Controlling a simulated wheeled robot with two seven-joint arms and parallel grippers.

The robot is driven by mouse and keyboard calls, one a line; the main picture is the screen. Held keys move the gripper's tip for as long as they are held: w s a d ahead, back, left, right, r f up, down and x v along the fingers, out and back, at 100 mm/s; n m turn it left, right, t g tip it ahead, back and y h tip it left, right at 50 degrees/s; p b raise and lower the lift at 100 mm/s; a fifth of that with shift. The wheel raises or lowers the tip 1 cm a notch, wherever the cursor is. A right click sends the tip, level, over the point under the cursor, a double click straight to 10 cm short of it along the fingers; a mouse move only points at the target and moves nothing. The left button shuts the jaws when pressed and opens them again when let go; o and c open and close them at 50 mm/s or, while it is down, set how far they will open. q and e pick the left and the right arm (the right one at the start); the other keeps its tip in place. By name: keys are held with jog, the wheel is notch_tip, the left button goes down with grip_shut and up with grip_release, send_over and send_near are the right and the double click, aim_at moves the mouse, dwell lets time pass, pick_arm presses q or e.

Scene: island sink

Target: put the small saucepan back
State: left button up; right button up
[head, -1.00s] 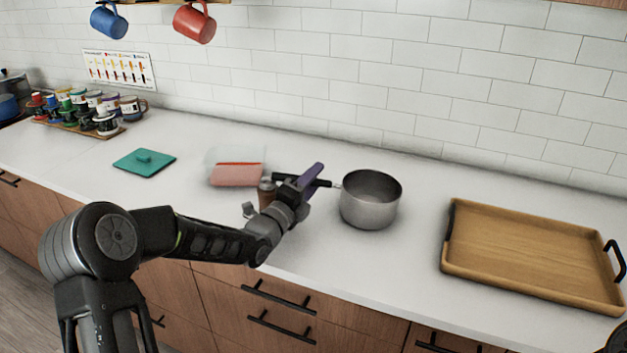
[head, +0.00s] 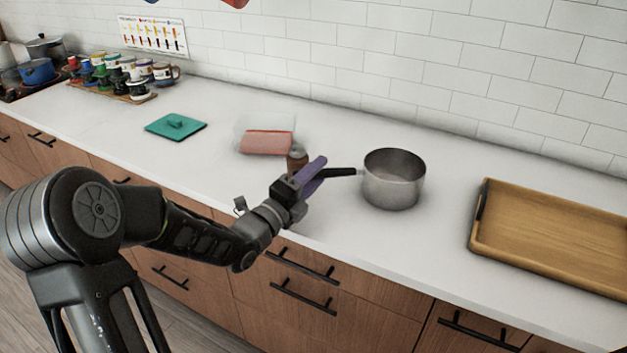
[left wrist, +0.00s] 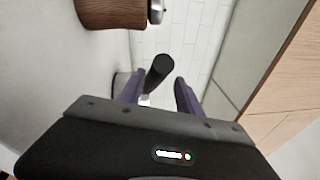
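The small saucepan (head: 393,182) is a grey metal pot standing upright on the white counter. Its black handle (head: 345,172) points left toward my left gripper (head: 316,172). The gripper's purple fingers are at the handle's end. In the left wrist view the fingers of my left gripper (left wrist: 158,92) are apart, and the round end of the black handle (left wrist: 160,68) shows between and beyond them. I see no finger clearly touching it. The pan's body is mostly hidden in that view. My right gripper is not in view.
A brown grinder (head: 297,159) stands close behind my left gripper. A clear container with pink contents (head: 266,142) and a green lid (head: 176,126) lie further left. A wooden tray (head: 545,240) lies right. A stove with a blue pot (head: 37,71) is at the far left.

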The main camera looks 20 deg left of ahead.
pick_arm(q)
jog(key=shift+s+a, duration=0.1)
jog(key=shift+s, duration=0.3)
jog(key=shift+c, duration=0.5)
